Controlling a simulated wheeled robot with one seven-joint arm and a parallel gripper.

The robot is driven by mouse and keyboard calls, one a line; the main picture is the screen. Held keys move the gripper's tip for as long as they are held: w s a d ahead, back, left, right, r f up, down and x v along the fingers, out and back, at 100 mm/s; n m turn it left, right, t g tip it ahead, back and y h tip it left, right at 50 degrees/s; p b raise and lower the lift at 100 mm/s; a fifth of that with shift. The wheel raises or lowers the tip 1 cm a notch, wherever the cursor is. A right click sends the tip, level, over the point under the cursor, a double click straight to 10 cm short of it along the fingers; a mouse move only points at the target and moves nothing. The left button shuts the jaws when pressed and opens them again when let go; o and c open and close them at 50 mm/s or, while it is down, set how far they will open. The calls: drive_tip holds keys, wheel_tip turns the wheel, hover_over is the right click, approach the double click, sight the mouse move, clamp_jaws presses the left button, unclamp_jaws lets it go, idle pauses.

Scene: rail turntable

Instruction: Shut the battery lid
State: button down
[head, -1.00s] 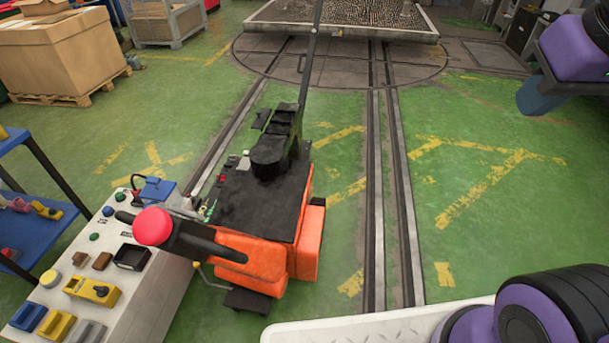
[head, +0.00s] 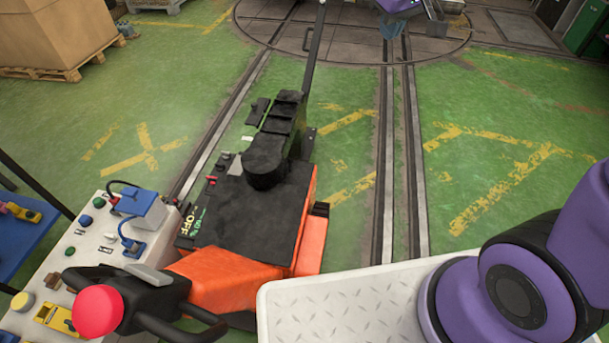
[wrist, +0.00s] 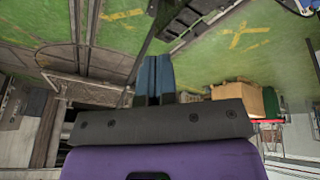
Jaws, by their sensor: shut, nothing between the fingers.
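An orange tug (head: 216,277) stands on the green floor beside the rails. A black flat panel (head: 250,222) covers its top, with a round black boss and a black upright at the far end. I take this panel for the battery lid, but cannot tell whether it is raised or lies flat. My gripper (head: 391,27) is at the top of the head view, beyond the tug and over the turntable, well apart from the panel. In the wrist view its blue fingers (wrist: 154,77) are together and empty.
A control bench (head: 100,235) with buttons and a blue box stands left of the tug. The tug's black handle with a red knob (head: 97,311) sticks out in front. Rails (head: 388,170) run to the turntable (head: 345,38). The floor right of the rails is clear.

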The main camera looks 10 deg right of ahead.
drive_tip(key=w+a+f+n, duration=0.2)
drive_tip(key=w+a+f, duration=0.3)
drive_tip(key=w+f, duration=0.45)
drive_tip(key=n+g, duration=0.1)
drive_tip(key=n, duration=0.4)
hover_over(305, 194)
drive_tip(key=d, duration=0.1)
wheel_tip(305, 194, down, 29)
drive_tip(key=f+n, duration=0.1)
drive_tip(key=f, duration=1.9)
drive_tip(key=a+f+n, duration=0.1)
drive_tip(key=f, duration=0.9)
drive_tip(key=shift+s+a+f+n+g+h, duration=0.1)
drive_tip(key=shift+s+f+n+g+h, duration=0.05)
drive_tip(key=shift+f+n+g+h, duration=0.2)
drive_tip(key=shift+f, duration=0.1)
